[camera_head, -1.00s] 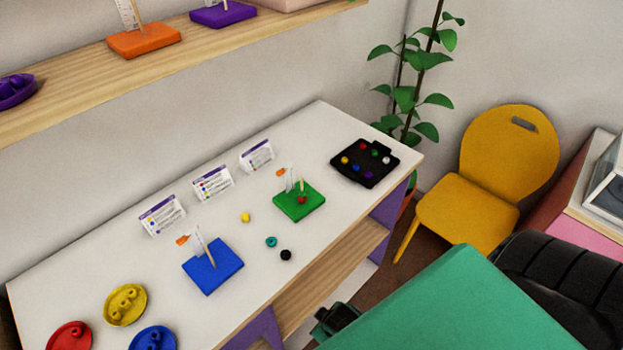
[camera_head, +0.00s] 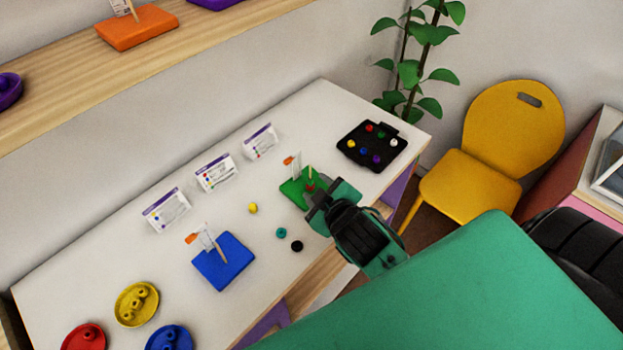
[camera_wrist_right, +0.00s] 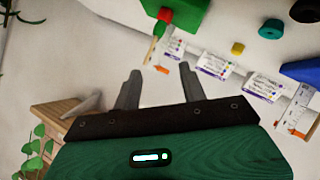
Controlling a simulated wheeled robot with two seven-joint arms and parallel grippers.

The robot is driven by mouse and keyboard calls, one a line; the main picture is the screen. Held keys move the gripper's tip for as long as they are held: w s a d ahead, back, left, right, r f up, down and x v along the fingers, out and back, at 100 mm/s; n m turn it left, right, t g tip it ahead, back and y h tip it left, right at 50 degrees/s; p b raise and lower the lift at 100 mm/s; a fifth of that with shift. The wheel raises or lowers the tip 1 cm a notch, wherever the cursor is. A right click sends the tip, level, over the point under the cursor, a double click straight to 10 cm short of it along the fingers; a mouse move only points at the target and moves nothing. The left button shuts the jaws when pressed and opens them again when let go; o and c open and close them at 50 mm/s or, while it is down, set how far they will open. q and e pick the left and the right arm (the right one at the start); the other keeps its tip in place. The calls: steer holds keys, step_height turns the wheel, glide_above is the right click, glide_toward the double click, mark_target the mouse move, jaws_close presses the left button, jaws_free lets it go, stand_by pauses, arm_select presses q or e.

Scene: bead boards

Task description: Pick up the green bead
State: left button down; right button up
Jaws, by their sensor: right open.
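The green bead (camera_head: 381,135) sits in the black tray (camera_head: 347,159) at the far right end of the white table, among red, white, yellow, blue and purple beads. My right gripper (camera_head: 314,190) is over the front of the green board (camera_head: 290,186), left of and nearer than the tray, and hides part of that board. In the right wrist view its two fingers (camera_wrist_right: 160,80) are apart with nothing between them. The tray and the green bead do not show in the wrist view. My left gripper is not in view.
The green board carries a peg with a red bead (camera_wrist_right: 165,14). A yellow bead (camera_head: 253,208), a teal bead (camera_head: 281,233) and a black bead (camera_head: 296,246) lie loose nearby. A blue board (camera_head: 223,262) with a peg and several cards (camera_head: 215,172) stand further left.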

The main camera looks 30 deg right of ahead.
steer(key=w+a+r+n+t+y, duration=0.35)
steer(key=r+n, duration=0.25)
steer(key=r, duration=0.3)
steer(key=w+a+r+n+t+y, duration=0.35)
steer(key=r+n+t+y, duration=0.2)
steer(key=r, duration=0.35)
steer(key=s+a+r+n+g+y, duration=0.25)
steer(key=a+n+g+y, duration=0.45)
steer(key=n, duration=0.6)
steer(key=s+a+r+n+g+y, duration=0.1)
steer(key=s+a+n+g+y, duration=0.4)
steer(key=n+g, duration=0.65)
steer(key=n+g+h+p, duration=0.2)
steer(key=n+h, duration=1.2)
steer(key=h, duration=0.6)
glide_above(310, 181)
steer(key=f, duration=2.1)
steer(key=shift+d+f, duration=0.2)
steer(key=shift+d, duration=0.2)
steer(key=shift+y, duration=0.3)
step_height(310, 181, down, 4)
steer(key=p, duration=0.3)
steer(key=shift+w+a+f, duration=0.15)
steer(key=shift+f, duration=0.45)
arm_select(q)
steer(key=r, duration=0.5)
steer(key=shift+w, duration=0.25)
arm_select(e)
jaws_close()
